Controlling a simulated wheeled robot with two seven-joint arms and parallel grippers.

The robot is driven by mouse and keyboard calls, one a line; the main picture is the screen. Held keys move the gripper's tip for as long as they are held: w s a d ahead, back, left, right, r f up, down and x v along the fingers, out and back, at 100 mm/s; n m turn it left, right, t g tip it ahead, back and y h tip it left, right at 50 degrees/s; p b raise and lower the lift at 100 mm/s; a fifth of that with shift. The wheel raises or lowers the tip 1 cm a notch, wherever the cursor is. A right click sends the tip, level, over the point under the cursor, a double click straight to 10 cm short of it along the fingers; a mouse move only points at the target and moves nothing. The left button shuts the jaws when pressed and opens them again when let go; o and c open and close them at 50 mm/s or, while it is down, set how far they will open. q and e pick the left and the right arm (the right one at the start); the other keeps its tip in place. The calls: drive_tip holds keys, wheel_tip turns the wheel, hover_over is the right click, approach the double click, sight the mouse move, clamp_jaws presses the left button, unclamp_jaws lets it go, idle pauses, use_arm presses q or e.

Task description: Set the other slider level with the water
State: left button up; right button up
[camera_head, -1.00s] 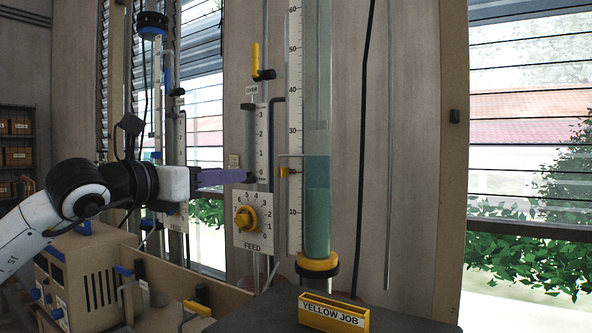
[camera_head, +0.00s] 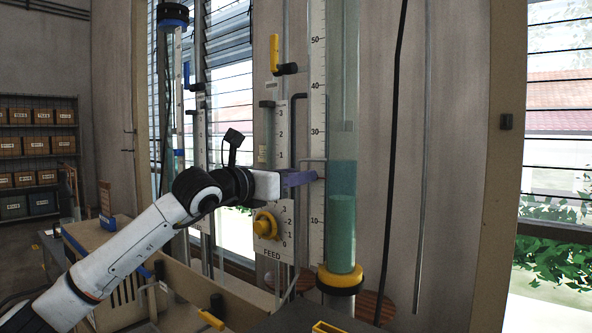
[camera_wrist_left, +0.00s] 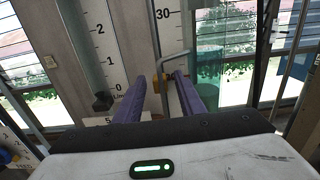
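The clear tube (camera_head: 342,250) with a yellow base holds blue-green water (camera_head: 342,178) and stands beside a white numbered scale (camera_head: 317,110). A bent metal pointer (camera_head: 311,160) crosses the scale at about the height of the water's upper edge. The fingers are apart, with small gaps beside the slider. In the head view, my left gripper (camera_head: 312,177) hides the slider. My right gripper is not in view.
A yellow feed dial (camera_head: 265,225) sits just below my left gripper. A second column with a blue cap (camera_head: 172,16) stands to the left, with a small blue part (camera_head: 179,153) on it. A black cable (camera_head: 394,130) hangs right of the tube.

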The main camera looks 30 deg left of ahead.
use_arm(q)
drive_tip(key=shift+w, duration=0.25)
drive_tip(key=shift+c, duration=0.4)
clamp_jaws()
wheel_tip(320, 180, up, 4)
drive_tip(key=shift+f+p, duration=0.1)
drive_tip(key=shift+p, duration=0.85)
drive_tip(key=shift+r, duration=0.2)
drive_tip(key=shift+f, duration=0.1)
drive_tip(key=shift+o, duration=0.4)
unclamp_jaws()
